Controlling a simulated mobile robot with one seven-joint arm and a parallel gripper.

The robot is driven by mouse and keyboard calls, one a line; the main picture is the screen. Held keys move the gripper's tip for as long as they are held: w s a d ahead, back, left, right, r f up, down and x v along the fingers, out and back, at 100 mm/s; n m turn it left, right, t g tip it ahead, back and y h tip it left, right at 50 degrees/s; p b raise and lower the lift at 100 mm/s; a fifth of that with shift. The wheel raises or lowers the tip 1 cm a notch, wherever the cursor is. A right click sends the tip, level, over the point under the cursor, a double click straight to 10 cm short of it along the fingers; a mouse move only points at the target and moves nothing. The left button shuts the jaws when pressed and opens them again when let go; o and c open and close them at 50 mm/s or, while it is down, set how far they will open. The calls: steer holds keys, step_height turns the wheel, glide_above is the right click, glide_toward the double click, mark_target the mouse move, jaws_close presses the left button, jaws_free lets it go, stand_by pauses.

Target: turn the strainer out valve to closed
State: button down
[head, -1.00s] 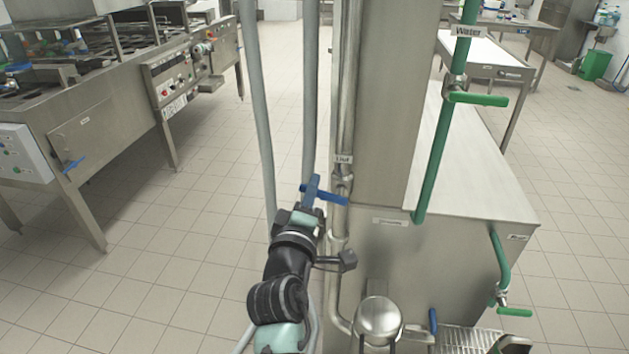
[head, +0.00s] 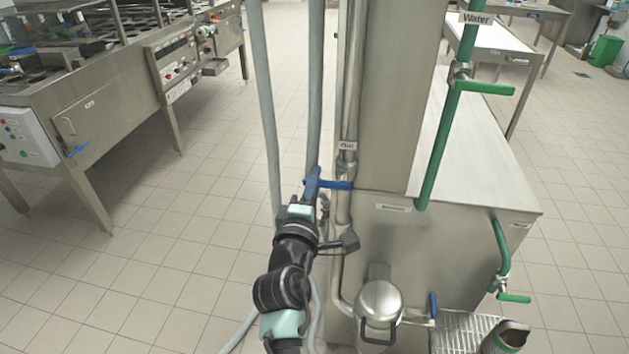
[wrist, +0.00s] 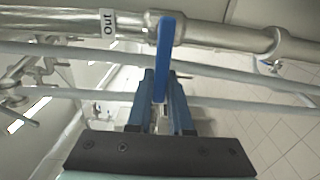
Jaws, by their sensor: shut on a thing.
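The strainer out valve has a blue lever handle (head: 338,185) on a vertical steel pipe, just below a label that reads "Out" in the wrist view. In the head view the lever sticks out sideways, to the left of the pipe and across it. My gripper (head: 312,185) has its blue fingers at the lever's left end. In the wrist view the blue lever (wrist: 165,50) runs between the two fingers of my gripper (wrist: 160,100), which are shut on its end. The valve body behind the lever is partly hidden.
Two grey hoses (head: 270,110) hang close behind my gripper. A green water pipe (head: 440,150) with a green lever (head: 485,88) stands to the right. A round steel lidded housing (head: 379,302) sits below.

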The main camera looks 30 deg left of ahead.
steer(key=c, duration=0.8)
jaws_free()
steer(key=shift+s, duration=0.1)
steer(key=v, duration=1.2)
steer(key=shift+s+d+p, duration=0.15)
steer(key=shift+s+p, duration=0.2)
steer(key=shift+p, duration=0.05)
steer(key=w+d+r+m+t+h+p, duration=0.15)
steer(key=d+r+m, duration=0.35)
steer(key=r, duration=0.7)
steer(key=w+d+r+m+t+h+p, duration=0.1)
steer(key=w+d+r+m+t, duration=0.3)
steer(key=r, duration=0.8)
steer(key=s+d+r+m+t, duration=0.1)
steer(key=s+d+r+m, duration=0.2)
steer(key=r, duration=0.5)
steer(key=s+d+r+m+t+h+p, duration=0.1)
steer(key=s+d+r+m, duration=0.3)
steer(key=r, duration=0.4)
steer(key=s+d+r+m+t+h+p, duration=0.1)
steer(key=s+d+r+m, duration=0.3)
steer(key=r, duration=0.4)
steer(key=shift+s+r+m+t+h, duration=0.1)
steer(key=shift+s+m+t+h, duration=0.15)
steer(key=shift+s+m+t, duration=0.55)
